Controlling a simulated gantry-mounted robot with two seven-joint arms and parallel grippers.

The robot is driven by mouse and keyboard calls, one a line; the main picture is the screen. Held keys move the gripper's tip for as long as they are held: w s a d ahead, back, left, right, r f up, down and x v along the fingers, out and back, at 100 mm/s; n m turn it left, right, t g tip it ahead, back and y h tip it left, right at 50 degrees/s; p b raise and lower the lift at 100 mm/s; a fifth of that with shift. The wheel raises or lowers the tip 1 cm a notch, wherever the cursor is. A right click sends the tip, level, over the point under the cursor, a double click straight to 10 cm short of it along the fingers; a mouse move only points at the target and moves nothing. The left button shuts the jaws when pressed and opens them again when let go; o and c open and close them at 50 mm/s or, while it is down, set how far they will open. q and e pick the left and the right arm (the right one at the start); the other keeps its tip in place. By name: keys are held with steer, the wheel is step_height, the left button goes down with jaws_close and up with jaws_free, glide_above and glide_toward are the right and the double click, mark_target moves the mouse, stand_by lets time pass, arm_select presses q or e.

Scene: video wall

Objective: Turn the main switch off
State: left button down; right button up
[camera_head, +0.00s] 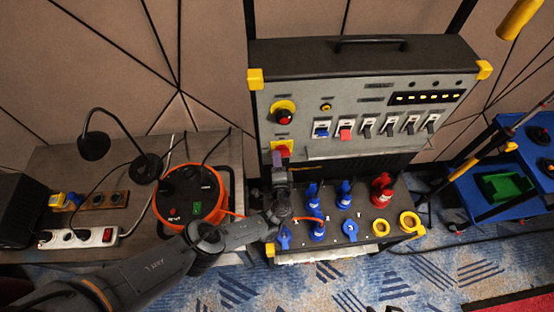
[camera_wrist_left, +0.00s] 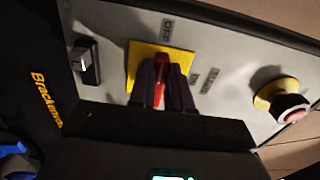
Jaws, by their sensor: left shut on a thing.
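The main switch has a red handle on a yellow plate (camera_head: 283,146), low on the left side of the grey panel. In the left wrist view the yellow plate (camera_wrist_left: 179,58) lies behind my two dark fingers, and the red handle (camera_wrist_left: 159,92) shows between them. My left gripper (camera_wrist_left: 161,85) is shut on this handle. The labels "OFF" (camera_wrist_left: 167,30) and "MAIN" (camera_wrist_left: 210,80) are beside the plate. The fingers cover part of the handle, so I cannot tell its exact setting. In the head view my left gripper (camera_head: 279,160) reaches up to the switch from below.
A red emergency button (camera_head: 283,117) on a yellow base is above the switch. Breaker switches (camera_head: 366,127) are to its right. Blue and red plugs (camera_head: 345,190) stand on the ledge below. An orange cable reel (camera_head: 190,194) is on the left table, close to my arm.

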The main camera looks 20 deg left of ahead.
arm_select(q)
steer(key=c, duration=1.1)
jaws_free()
steer(key=shift+o, duration=0.2)
steer(key=p+v, duration=0.2)
steer(key=v, duration=0.8)
steer(key=shift+s+d+p, duration=0.15)
steer(key=shift+s+p, duration=0.15)
steer(key=shift+s, duration=0.1)
